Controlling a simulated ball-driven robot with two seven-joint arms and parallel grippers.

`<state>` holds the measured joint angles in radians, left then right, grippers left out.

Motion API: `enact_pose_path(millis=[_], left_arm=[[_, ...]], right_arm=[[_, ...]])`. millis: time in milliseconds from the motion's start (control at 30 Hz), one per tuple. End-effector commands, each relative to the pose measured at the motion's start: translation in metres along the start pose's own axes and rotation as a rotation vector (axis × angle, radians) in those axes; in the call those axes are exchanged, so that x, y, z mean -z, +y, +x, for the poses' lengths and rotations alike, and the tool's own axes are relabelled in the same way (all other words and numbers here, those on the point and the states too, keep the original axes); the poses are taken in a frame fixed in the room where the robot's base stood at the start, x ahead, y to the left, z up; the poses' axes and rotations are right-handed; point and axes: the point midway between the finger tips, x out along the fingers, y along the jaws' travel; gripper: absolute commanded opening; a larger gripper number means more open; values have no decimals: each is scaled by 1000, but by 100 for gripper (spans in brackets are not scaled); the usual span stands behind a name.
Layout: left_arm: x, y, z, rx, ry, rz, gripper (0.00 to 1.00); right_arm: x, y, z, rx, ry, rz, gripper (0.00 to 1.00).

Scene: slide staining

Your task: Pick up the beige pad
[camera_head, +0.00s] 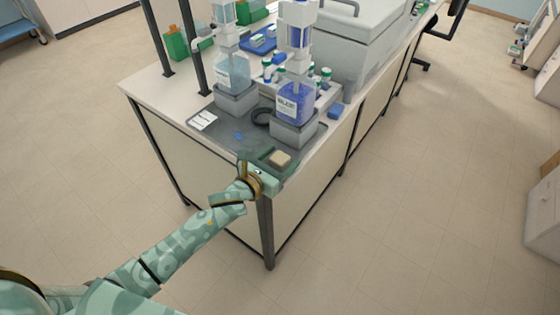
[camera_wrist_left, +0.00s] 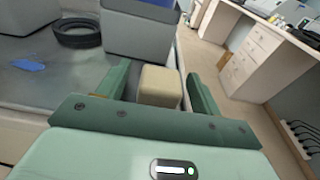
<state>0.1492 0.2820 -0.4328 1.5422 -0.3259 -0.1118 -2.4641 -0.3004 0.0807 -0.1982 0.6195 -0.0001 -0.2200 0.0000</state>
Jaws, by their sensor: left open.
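The beige pad (camera_head: 280,158) is a small pale block near the front corner of the dark mat on the bench. In the left wrist view the pad (camera_wrist_left: 160,86) sits between the two green fingers of my left gripper (camera_wrist_left: 158,88), with a gap on at least the left side. My left gripper (camera_head: 272,164) is open, reaching in over the bench corner in the head view. Whether a finger touches the pad cannot be told. My right gripper is not in view.
Two grey stands (camera_head: 294,132) with bottles (camera_head: 297,102) of blue liquid stand behind the pad. A black ring (camera_head: 262,116), a blue smear (camera_head: 238,135) and a white label card (camera_head: 203,120) lie on the grey mat (camera_head: 222,142). The bench edge is close on the right.

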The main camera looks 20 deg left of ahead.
Motion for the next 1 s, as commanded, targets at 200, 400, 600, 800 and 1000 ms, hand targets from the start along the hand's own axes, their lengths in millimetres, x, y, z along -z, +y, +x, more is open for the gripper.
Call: enact_pose_path(millis=[200, 400, 600, 800, 1000], left_arm=[[0, 0, 2, 0, 0, 0, 65], [0, 0, 1, 0, 0, 0, 18], [0, 0, 1, 0, 0, 0, 18], [-8, 0, 0, 0, -1, 2, 18], [-40, 1, -7, 0, -4, 5, 18]], right_arm=[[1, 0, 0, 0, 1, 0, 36], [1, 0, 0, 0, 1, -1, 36], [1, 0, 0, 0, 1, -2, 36], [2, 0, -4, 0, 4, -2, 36], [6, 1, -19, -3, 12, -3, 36]])
